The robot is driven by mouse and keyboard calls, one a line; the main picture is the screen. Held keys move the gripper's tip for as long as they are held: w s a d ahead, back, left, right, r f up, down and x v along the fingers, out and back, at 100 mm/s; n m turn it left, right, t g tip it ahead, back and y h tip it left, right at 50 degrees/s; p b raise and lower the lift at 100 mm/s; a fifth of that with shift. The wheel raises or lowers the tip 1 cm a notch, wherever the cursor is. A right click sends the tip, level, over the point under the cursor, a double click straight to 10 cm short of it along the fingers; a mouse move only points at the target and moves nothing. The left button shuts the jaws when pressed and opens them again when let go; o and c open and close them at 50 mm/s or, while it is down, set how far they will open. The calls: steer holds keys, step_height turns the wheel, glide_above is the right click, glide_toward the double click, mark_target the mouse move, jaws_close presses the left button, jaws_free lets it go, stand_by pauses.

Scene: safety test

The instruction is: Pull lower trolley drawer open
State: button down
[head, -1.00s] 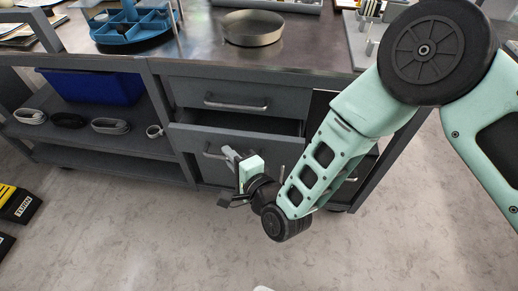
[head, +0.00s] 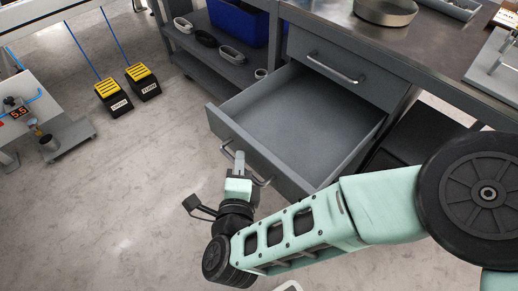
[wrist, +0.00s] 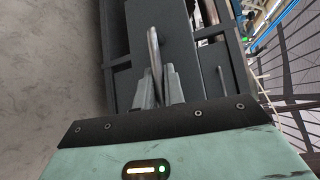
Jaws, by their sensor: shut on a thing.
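The lower trolley drawer (head: 295,125) is pulled well out in the head view, and its grey interior is empty. Its bar handle (head: 262,181) is on the front panel. My gripper (head: 240,165) is at the handle's left part, in front of the drawer. In the wrist view the fingers (wrist: 154,88) are closed around the handle bar (wrist: 153,50), which stands upright in that picture. The upper drawer (head: 345,65) is shut above it, with its own handle (head: 334,70).
A blue bin (head: 238,20) and several coiled cables sit on the trolley shelves to the left. A round metal pan (head: 385,11) stands on the top. Two black-and-yellow pedals (head: 114,97) lie on the floor at left. The floor before the drawer is clear.

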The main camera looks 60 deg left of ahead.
steer(key=shift+s+d, duration=0.15)
steer(key=shift+s, duration=0.4)
steer(key=shift+s+d, duration=0.15)
steer(key=shift+s, duration=0.35)
steer(key=c, duration=1.5)
jaws_free()
steer(key=p+v, duration=0.2)
steer(key=v, duration=0.5)
steer(key=shift+d, duration=0.2)
steer(key=shift+s, duration=0.1)
